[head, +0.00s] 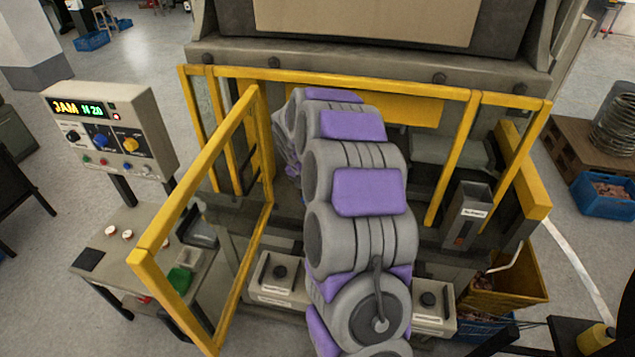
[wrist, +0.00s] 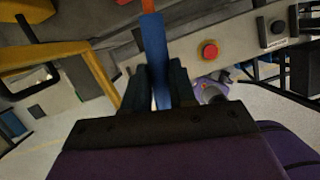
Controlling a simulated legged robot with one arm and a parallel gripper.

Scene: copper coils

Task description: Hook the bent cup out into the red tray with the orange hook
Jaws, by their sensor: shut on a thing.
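In the wrist view my gripper (wrist: 157,80) is shut on the blue handle of the orange hook (wrist: 153,55). The handle points away from the jaws, and a bit of orange shows at the top edge. The hook's far end is out of the picture. In the head view my own arm covers the middle of the machine and hides my gripper and the hook. I cannot make out the bent cup in either view. A small red patch (head: 143,299) shows at the side table, too small to tell whether it is the red tray.
A yellow guard frame (head: 330,78) surrounds the machine opening. A control box (head: 110,125) reading JAM stands at left, above a side table (head: 130,265) with a green item (head: 180,280). A yellow bin (head: 520,285) stands at right. A red button (wrist: 208,52) shows in the wrist view.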

